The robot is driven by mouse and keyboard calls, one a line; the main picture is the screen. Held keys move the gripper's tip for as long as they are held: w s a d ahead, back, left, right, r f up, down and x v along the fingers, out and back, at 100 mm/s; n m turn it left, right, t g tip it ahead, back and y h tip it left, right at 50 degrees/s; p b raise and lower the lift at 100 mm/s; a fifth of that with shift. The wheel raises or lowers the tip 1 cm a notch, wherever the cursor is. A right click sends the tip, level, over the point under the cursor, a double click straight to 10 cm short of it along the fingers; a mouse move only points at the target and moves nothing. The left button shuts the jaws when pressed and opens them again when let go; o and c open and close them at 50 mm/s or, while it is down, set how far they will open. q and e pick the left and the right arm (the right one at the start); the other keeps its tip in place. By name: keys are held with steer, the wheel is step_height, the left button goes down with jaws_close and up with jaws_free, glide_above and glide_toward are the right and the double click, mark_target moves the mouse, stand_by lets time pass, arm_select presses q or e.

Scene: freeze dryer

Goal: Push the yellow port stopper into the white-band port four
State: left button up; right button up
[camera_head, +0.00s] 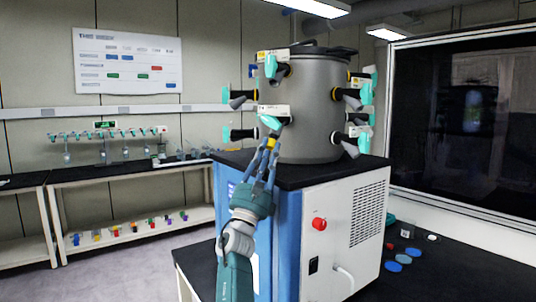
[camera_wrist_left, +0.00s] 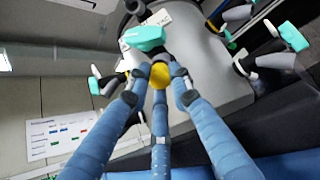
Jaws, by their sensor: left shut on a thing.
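The grey drum of the freeze dryer (camera_head: 318,105) stands on a blue and white cabinet and carries several black ports with teal handles. My left gripper (camera_head: 270,146) is raised to the front of the drum, just below one port with a teal handle (camera_head: 271,122). Its blue fingers are shut on the yellow stopper (camera_head: 271,142), which also shows between the fingertips in the left wrist view (camera_wrist_left: 160,76). The teal handle (camera_wrist_left: 145,38) lies just beyond it there. Whether the stopper touches the port is hidden. My right gripper is not in view.
Other ports with teal handles (camera_head: 354,97) stick out around the drum. A red knob (camera_head: 319,224) is on the white cabinet side. Blue discs (camera_head: 393,266) lie on the black bench at the right. A shelf (camera_head: 130,233) with small coloured items stands at the left.

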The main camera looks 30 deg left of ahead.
arm_select(q)
steer(key=shift+w+r+b, duration=0.2)
steer(key=shift+r+b, duration=0.05)
steer(key=shift+b, duration=0.1)
steer(key=o, duration=1)
steer(key=shift+f, duration=0.25)
steer(key=shift+s+f, duration=0.15)
steer(key=shift+f, duration=0.15)
steer(key=v, duration=1.1)
steer(key=shift+s+r, duration=0.1)
steer(key=shift+s, duration=0.05)
